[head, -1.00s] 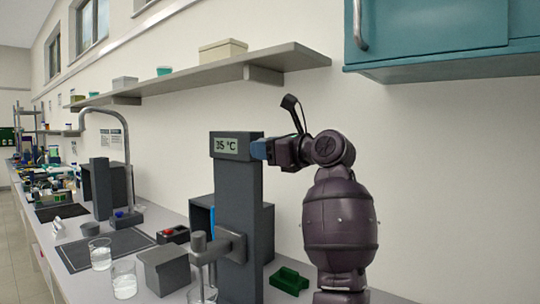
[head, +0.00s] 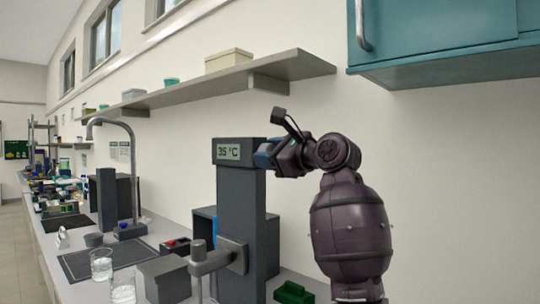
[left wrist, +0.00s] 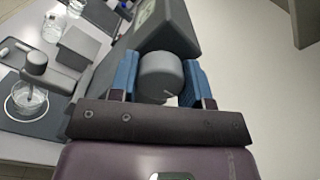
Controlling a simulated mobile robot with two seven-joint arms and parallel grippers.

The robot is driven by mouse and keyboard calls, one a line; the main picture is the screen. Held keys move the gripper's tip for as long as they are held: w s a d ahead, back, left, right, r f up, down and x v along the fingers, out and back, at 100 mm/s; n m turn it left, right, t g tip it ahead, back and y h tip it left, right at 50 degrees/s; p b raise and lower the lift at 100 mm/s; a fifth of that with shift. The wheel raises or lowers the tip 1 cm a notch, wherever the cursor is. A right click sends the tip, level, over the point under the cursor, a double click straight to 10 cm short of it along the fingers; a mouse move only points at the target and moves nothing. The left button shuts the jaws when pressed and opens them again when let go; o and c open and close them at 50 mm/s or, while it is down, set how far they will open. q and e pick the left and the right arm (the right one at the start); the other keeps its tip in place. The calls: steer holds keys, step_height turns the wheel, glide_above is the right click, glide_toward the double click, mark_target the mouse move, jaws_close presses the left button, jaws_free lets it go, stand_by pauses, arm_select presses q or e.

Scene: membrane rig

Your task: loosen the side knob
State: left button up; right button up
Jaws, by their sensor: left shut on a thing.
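The dark grey column (head: 241,205) stands on the bench with a display (head: 229,152) reading 35 °C near its top. The side knob (left wrist: 160,74) is a round grey cylinder on the column's right side, seen in the left wrist view. My left gripper (head: 264,156) has its blue fingers on either side of the knob and is shut on it. In the head view the fingers hide the knob. My right gripper is in neither view.
A clamp arm (head: 213,262) sticks out from the column's lower part. A grey box (head: 165,279), glass beakers (head: 101,264) and a green block (head: 293,293) stand nearby. A shelf (head: 225,75) and a teal cabinet (head: 450,40) hang above.

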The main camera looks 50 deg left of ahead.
arm_select(q)
steer(key=o, duration=0.9)
steer(key=d, duration=0.7)
steer(key=w+d+b, duration=0.1)
steer(key=d, duration=0.2)
steer(key=shift+w+d, duration=0.1)
steer(key=shift+d, duration=0.3)
